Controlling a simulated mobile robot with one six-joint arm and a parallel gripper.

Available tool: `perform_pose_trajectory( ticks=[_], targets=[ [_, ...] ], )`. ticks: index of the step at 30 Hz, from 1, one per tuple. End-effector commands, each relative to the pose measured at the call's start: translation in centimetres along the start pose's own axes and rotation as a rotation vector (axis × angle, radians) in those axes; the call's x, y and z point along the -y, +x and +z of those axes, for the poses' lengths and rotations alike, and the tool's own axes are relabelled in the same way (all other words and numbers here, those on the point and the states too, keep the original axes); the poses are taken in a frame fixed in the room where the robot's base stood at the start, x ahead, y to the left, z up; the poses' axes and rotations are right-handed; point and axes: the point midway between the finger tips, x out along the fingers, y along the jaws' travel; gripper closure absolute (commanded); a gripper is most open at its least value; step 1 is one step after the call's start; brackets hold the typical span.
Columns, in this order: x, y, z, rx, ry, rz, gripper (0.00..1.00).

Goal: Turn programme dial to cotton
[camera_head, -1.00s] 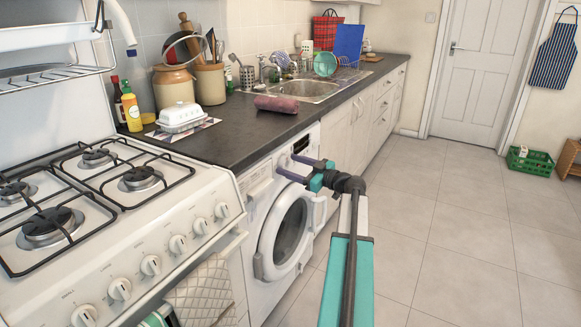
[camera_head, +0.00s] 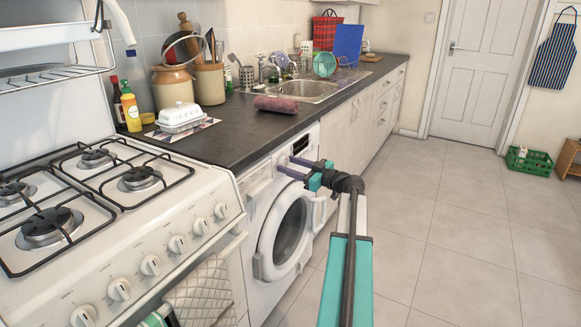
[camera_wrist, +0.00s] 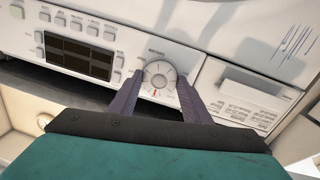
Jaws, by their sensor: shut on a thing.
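The washing machine (camera_head: 262,213) stands under the counter, its round door closed. Its programme dial (camera_wrist: 158,75) is a light grey round knob on the control panel, with a red mark at its lower edge in the wrist view. My gripper (camera_wrist: 157,80) has its two dark purple fingers on either side of the dial, shut on it. In the head view my gripper (camera_head: 287,166) reaches the panel's upper front, and the dial is hidden there. The programme lettering around the dial is too small to read.
On the panel, a dark display (camera_wrist: 78,58) with several buttons lies left of the dial, and a drawer front (camera_wrist: 252,84) lies right. The cooker (camera_head: 120,235) stands left of the washer.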

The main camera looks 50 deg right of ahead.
Motion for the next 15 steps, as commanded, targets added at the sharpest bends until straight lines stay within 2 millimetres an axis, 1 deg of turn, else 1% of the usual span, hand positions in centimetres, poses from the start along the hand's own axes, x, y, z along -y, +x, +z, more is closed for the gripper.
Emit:
perform_pose_trajectory(
  ticks=[8,15],
  targets=[
    [-0.02,0.03,-0.05,0.01,0.128,-0.002,0.79],
    [-0.09,0.03,-0.16,0.026,0.298,-0.004,0.79]
  ],
)
